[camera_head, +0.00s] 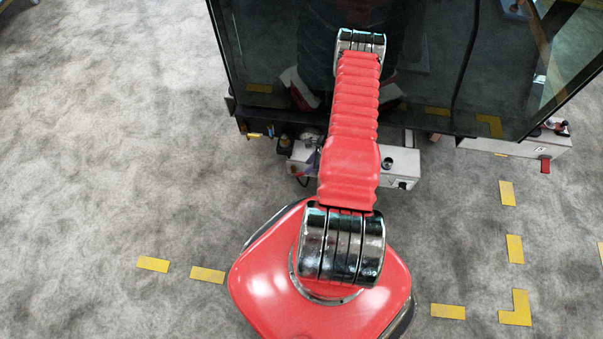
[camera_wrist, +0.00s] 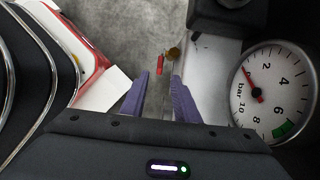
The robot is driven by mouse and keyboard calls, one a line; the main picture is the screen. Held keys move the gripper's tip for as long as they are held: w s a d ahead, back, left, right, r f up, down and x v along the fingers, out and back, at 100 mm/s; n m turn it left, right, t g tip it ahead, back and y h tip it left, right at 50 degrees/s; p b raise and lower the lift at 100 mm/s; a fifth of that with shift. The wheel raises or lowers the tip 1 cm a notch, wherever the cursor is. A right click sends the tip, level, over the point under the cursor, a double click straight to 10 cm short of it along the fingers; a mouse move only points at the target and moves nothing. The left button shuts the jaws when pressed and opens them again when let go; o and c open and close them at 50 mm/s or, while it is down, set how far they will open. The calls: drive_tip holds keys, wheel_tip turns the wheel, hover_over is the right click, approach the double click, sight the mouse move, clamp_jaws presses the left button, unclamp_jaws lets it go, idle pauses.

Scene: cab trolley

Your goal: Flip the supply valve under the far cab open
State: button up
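In the wrist view, a small red lever (camera_wrist: 160,65) shows beyond my fingertips, beside a brass-coloured round part (camera_wrist: 174,54). They look like the supply valve, at the edge of a light grey housing (camera_wrist: 201,72). My gripper (camera_wrist: 160,84) has its two purple fingers apart, with no object clearly held between them. The red lever appears just ahead of the gap; I cannot tell its exact distance or whether it is touched. In the head view, the cab (camera_head: 270,60) has dark glass, and my arm hides the gripper and valve.
A round gauge (camera_wrist: 272,92) marked in bar stands close to my gripper's right, its red needle near the low numbers. A dark block (camera_wrist: 228,15) is above it. In the head view, a white box (camera_head: 401,165) sits under the cab edge. Open floor (camera_head: 110,150) lies left.

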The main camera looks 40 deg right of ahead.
sight(302, 173)
drive_tip(key=shift+x, duration=4.55)
drive_tip(key=shift+w, duration=0.1)
clamp_jaws()
